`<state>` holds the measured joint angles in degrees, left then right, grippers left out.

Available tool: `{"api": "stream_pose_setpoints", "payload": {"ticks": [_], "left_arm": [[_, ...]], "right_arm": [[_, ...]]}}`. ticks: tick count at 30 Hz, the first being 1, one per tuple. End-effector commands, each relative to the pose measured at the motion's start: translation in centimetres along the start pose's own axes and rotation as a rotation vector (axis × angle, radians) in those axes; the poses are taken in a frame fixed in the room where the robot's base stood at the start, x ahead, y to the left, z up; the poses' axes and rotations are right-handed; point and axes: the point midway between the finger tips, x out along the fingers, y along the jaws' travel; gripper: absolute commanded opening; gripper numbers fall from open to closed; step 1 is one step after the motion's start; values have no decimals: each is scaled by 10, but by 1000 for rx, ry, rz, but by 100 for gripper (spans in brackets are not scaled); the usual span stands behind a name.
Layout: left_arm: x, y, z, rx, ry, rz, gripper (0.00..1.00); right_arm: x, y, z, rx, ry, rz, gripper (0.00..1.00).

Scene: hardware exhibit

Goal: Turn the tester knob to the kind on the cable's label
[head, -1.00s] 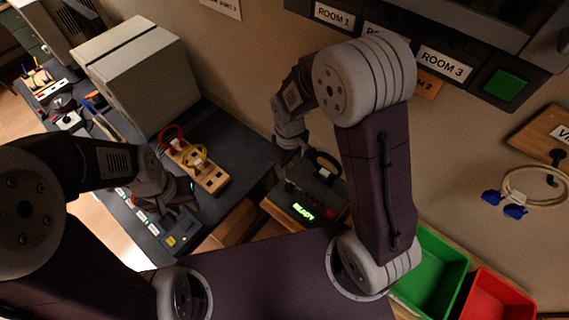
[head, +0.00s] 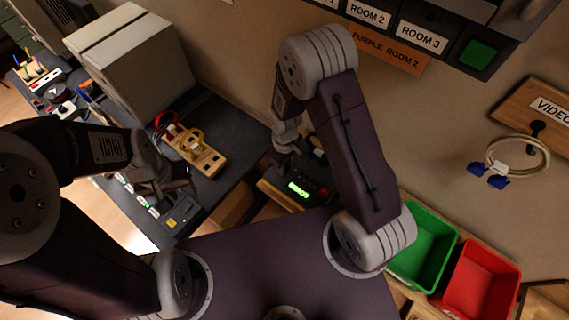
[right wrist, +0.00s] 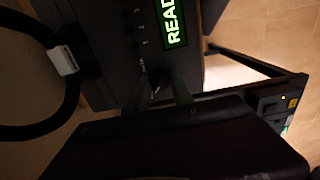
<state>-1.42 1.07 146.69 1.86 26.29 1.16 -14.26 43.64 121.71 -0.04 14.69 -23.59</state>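The tester is a dark box (right wrist: 105,45) with a lit green READY display (head: 298,189); the display also shows in the right wrist view (right wrist: 172,22). Its small dark knob (right wrist: 157,80) is low on the panel in the right wrist view. My right gripper (right wrist: 160,90) is at the knob, one finger on each side, apparently with a gap; contact is unclear. A black cable (right wrist: 72,105) with a white label (right wrist: 62,60) lies beside the tester; I cannot read the label. My left gripper (head: 178,184) is over the left table, its fingers too dark to judge.
A wooden block with red and yellow cable loops (head: 195,155) and a large grey box (head: 135,60) stand on the left table. Green (head: 425,245) and red (head: 482,280) bins are at right. A pale cable with blue plugs (head: 518,155) hangs under a VIDEO sign.

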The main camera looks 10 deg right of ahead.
Motion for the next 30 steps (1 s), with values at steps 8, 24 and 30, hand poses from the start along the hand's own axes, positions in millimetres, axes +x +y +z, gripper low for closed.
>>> {"api": "stream_pose_setpoints", "payload": {"ticks": [8, 24, 30], "left_arm": [[0, 0, 0, 0, 0, 0, 36], [2, 0, 0, 0, 0, 0, 36], [2, 0, 0, 0, 0, 0, 36]], "right_arm": [[0, 0, -1, -1, 3, 1, 0], [0, 0, -1, 265, 3, 1, 0], [0, 0, -1, 447, 3, 0, 0]]}}
